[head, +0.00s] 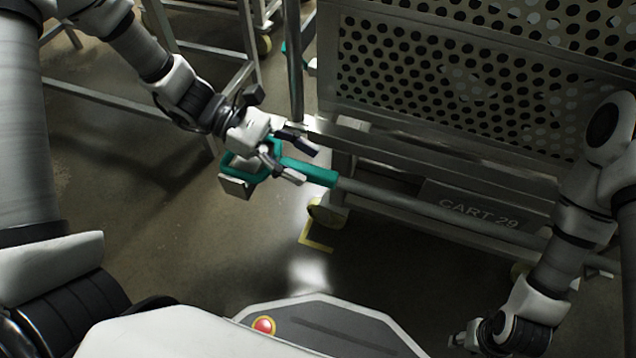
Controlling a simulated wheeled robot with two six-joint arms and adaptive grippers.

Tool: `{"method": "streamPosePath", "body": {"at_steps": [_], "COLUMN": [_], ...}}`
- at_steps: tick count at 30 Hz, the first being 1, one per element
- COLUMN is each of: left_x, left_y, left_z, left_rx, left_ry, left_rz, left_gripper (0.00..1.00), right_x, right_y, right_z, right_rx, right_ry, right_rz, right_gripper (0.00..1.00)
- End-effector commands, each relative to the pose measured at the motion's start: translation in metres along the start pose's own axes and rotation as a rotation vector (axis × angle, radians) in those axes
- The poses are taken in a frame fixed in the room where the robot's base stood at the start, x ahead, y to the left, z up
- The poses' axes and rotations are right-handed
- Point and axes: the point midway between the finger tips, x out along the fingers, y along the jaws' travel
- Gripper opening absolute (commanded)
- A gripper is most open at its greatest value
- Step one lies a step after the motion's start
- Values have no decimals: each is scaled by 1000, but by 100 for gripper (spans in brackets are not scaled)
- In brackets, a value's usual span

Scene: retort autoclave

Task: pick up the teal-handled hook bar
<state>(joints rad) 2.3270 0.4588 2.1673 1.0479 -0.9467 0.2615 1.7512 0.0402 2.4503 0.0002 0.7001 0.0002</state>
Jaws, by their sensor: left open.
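The hook bar has a teal handle (312,172) and a long grey shaft (430,208). It runs to the right and slightly down the picture, in front of the cart's lower frame. My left gripper (300,164) is open at the handle, its two dark-tipped fingers on either side of the teal grip. Whether the fingers touch it I cannot tell. More teal shows behind and below the gripper's palm, partly hidden by it. My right gripper (465,340) is low at the bottom right, away from the handle; its fingers are too small and dark to read.
A cart with a perforated metal basket (470,85) fills the upper right, its plate (480,213) reading CART 29. A wheel (328,210) stands by a yellow floor mark (318,244). A metal frame (205,50) stands upper left. Floor at centre left is clear.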

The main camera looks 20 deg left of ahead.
Motion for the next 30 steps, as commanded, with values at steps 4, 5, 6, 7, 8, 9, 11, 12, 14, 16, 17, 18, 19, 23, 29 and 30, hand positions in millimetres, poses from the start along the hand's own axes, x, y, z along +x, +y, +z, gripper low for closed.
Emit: {"method": "streamPosePath", "body": {"at_steps": [4, 5, 6, 7, 8, 9, 11, 12, 14, 16, 17, 18, 19, 23, 29, 30], "left_x": [23, 24, 25, 25, 24, 24, 24, 24, 24, 24, 24, 24, 24, 24, 22, 21], "left_y": [0, 0, 0, 0, 0, 0, 0, 0, 0, 0, 0, 0, 0, 0, 0, 0], "left_z": [-5, -4, -2, -2, -1, -1, -1, -1, -1, -1, -1, -1, -2, -1, 2, 4], "left_rx": [1, 1, 1, 1, 1, 1, 1, 1, 1, 1, 1, 1, 1, 1, 1, 1], "left_ry": [3, 2, 2, 2, 2, 1, 2, 2, 2, 2, 2, 2, 2, 0, 1, 1], "left_rz": [-3, -2, -1, 0, 0, 0, 0, 0, 0, 0, 0, 0, -1, 0, 0, 0], "left_gripper": [54, 54, 54, 54, 54, 54, 54, 40, 19, 0, 0, 0, 0, 0, 0, 0], "right_x": [20, 20, 20, 19, 18, 18, 18, 18, 18, 18, 18, 18, 18, 18, 14, 12], "right_y": [0, 1, 1, 1, 1, 1, 1, 1, 1, 1, 1, 1, 1, 1, 0, 0], "right_z": [-1, -1, -1, -1, -1, -1, -1, -1, -1, -1, -1, -1, -1, -1, -1, -1], "right_rx": [4, 4, 4, 4, 4, 4, 4, 4, 4, 4, 4, 4, 4, 4, 4, 4], "right_ry": [2, 2, 2, 3, 3, 3, 3, 3, 3, 3, 3, 3, 2, 2, 2, 2], "right_rz": [0, 0, 0, 0, 0, 0, 0, 0, 0, 0, 0, 0, 0, 0, 0, 0], "right_gripper": [40, 40, 40, 40, 40, 40, 40, 40, 40, 40, 40, 40, 40, 40, 40, 40]}}
